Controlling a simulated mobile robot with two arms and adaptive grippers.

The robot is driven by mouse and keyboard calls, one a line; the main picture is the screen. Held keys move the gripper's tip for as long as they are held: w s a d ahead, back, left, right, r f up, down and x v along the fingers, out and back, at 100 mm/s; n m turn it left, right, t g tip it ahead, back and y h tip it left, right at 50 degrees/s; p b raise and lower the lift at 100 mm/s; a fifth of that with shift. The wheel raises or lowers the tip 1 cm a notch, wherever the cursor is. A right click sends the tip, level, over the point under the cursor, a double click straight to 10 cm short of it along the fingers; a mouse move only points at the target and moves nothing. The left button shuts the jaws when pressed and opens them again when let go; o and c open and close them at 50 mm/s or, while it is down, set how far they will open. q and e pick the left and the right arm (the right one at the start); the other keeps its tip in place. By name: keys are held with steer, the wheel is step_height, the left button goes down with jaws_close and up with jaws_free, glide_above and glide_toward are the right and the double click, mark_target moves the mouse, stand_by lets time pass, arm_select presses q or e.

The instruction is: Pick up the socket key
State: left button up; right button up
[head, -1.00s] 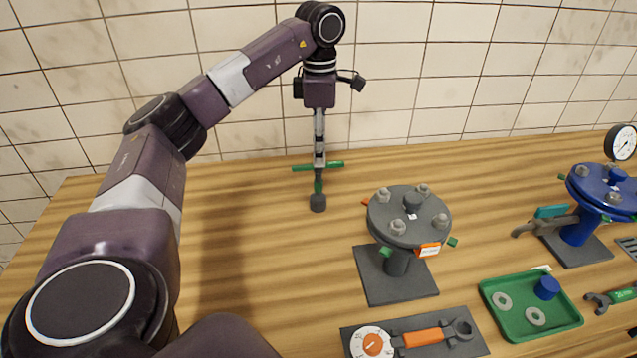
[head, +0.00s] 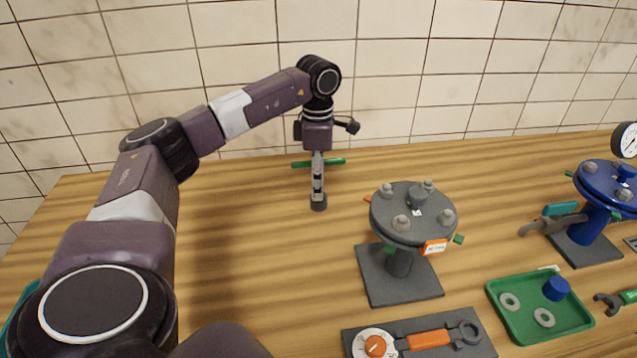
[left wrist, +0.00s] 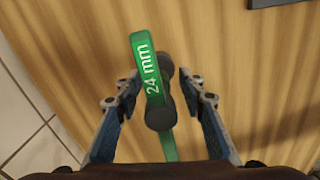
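The socket key stands upright on the wooden table in the head view, with a green crossbar (head: 334,161) and a dark round socket (head: 318,203) at its foot. In the left wrist view the crossbar (left wrist: 148,68) reads "24 mm". My left gripper (head: 317,182) points straight down at the key and hides much of its shaft. In the left wrist view its two fingers (left wrist: 160,90) are apart, one on each side of the key, with a visible gap on both sides. My right gripper is not in view.
A grey flanged stand (head: 410,212) is right of the key. In front are a grey tool holder (head: 475,345) with an orange-handled tool, and a green tray (head: 520,325) with washers. A blue flanged stand (head: 580,240) is at far right.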

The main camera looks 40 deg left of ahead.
arm_select(q)
steer(key=shift+f, duration=0.15)
jaws_close()
stand_by(0.5)
step_height(320, 180, up, 10)
steer(key=shift+w+r, duration=0.1)
steer(key=shift+r, duration=0.15)
step_height(320, 180, up, 10)
steer(key=p, duration=0.3)
steer(key=shift+f, duration=0.2)
